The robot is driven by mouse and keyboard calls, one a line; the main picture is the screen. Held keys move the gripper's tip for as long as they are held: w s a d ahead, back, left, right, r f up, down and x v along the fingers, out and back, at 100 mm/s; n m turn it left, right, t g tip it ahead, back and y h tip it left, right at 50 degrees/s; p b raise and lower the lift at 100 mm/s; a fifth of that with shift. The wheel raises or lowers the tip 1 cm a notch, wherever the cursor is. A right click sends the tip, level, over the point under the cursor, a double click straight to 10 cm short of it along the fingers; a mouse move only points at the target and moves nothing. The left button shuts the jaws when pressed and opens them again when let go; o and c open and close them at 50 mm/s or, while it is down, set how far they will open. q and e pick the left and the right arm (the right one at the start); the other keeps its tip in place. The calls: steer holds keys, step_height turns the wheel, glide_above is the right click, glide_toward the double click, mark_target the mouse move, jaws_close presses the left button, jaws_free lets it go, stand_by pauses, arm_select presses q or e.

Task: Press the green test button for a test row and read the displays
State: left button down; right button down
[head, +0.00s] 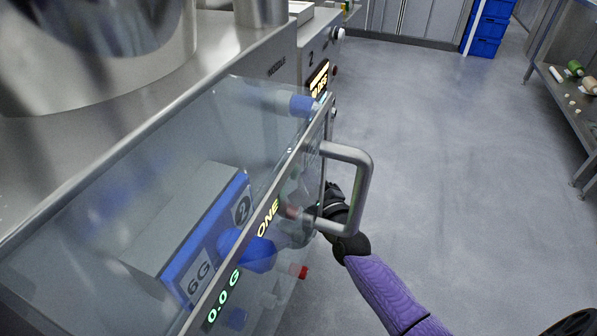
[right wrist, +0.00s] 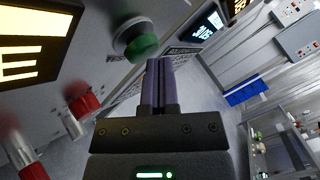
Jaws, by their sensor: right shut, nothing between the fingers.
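The green test button (right wrist: 143,46) sits on a dark collar on the machine's front face in the right wrist view. My right gripper (right wrist: 160,64) is shut and empty, its purple fingertips close beside the button; I cannot tell whether they touch. In the head view my right gripper (head: 300,212) is partly hidden behind the clear guard and its handle. An amber display (right wrist: 32,45) fills the upper left of the wrist view. In the head view the displays read "ONE" (head: 268,218) and "0.0 G" (head: 223,297). My left gripper is not in view.
A clear guard (head: 150,165) with a metal handle (head: 362,190) stands close to my right arm. Red controls (right wrist: 82,102) are left of the fingers. Another display (head: 318,80) is farther along the machine. Open floor (head: 450,170) lies right; a metal rack (head: 570,105) stands beyond.

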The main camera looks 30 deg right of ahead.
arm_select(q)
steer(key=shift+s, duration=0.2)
arm_select(e)
steer(key=shift+w+a, duration=0.2)
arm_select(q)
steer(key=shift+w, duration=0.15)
arm_select(e)
steer(key=shift+s+d, duration=0.5)
steer(key=shift+s, duration=0.1)
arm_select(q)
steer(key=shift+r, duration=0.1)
